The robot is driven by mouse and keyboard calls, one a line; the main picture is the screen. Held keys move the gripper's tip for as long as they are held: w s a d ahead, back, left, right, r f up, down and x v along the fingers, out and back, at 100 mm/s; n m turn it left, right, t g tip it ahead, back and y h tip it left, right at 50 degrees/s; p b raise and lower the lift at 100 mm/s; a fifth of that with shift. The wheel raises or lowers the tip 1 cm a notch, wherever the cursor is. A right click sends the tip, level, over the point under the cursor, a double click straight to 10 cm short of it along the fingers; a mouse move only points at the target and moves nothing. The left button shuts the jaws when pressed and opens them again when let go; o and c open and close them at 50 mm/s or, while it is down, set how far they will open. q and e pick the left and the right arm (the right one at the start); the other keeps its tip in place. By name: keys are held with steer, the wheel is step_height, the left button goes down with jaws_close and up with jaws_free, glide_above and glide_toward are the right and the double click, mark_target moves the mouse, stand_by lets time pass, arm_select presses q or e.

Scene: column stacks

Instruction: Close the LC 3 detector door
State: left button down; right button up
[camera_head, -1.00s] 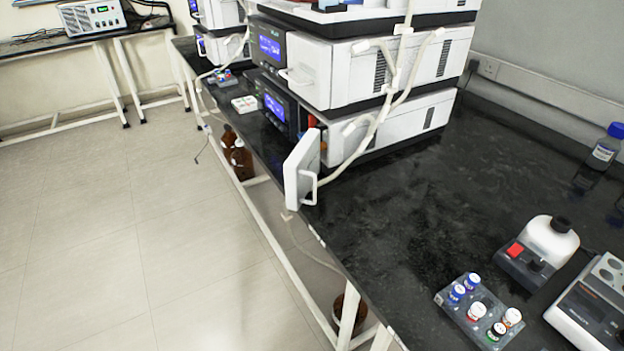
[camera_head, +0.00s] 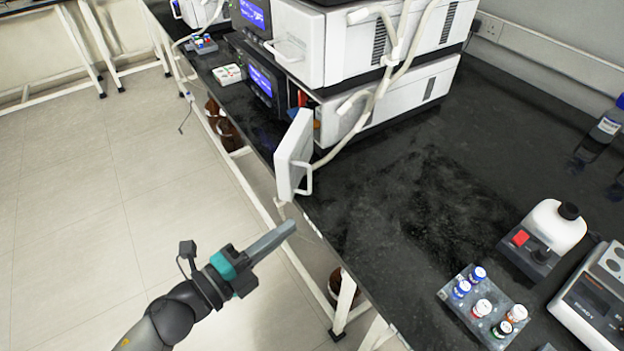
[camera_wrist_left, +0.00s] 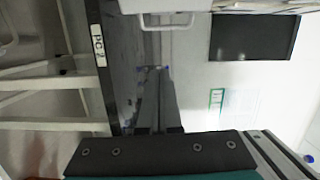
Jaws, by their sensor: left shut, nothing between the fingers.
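The white detector door (camera_head: 293,153) of the lower unit in the front stack (camera_head: 390,104) stands open. It swings out over the bench's front edge, and its handle (camera_head: 304,180) faces right. Behind it the unit's opening (camera_head: 303,100) shows partly. My left gripper (camera_head: 291,227) is shut and empty. In the head view it appears just below the door, pointing up and right, apart from it. In the left wrist view the shut fingers (camera_wrist_left: 158,95) point toward a white panel with a handle (camera_wrist_left: 168,24). My right gripper is not in view.
The black bench (camera_head: 400,220) is clear right of the door. A vial rack (camera_head: 482,306), a white bottle on a small device (camera_head: 548,232) and another instrument (camera_head: 592,300) stand at the right. Brown bottles (camera_head: 222,125) are below the bench. White tubing (camera_head: 375,90) hangs in front of the stack.

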mark_target(303, 191)
arm_select(q)
steer(key=s+d+r+x, duration=0.1)
steer(key=x, duration=0.9)
steer(key=shift+m+h, duration=0.3)
steer(key=shift+m, duration=0.1)
steer(key=w+a, duration=0.1)
steer(key=a, duration=0.1)
steer(key=w+a+b, duration=0.1)
steer(key=shift+w+a+r, duration=0.1)
steer(key=shift+w+a, duration=0.05)
steer(key=shift+a, duration=0.2)
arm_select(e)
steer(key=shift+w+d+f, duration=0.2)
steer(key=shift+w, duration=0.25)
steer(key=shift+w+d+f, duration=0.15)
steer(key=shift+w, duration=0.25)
arm_select(q)
steer(key=shift+a, duration=0.2)
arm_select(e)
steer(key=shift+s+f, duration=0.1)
arm_select(q)
steer(key=shift+a+g, duration=0.25)
steer(key=shift+g, duration=0.15)
steer(key=shift+m+h+b, duration=0.3)
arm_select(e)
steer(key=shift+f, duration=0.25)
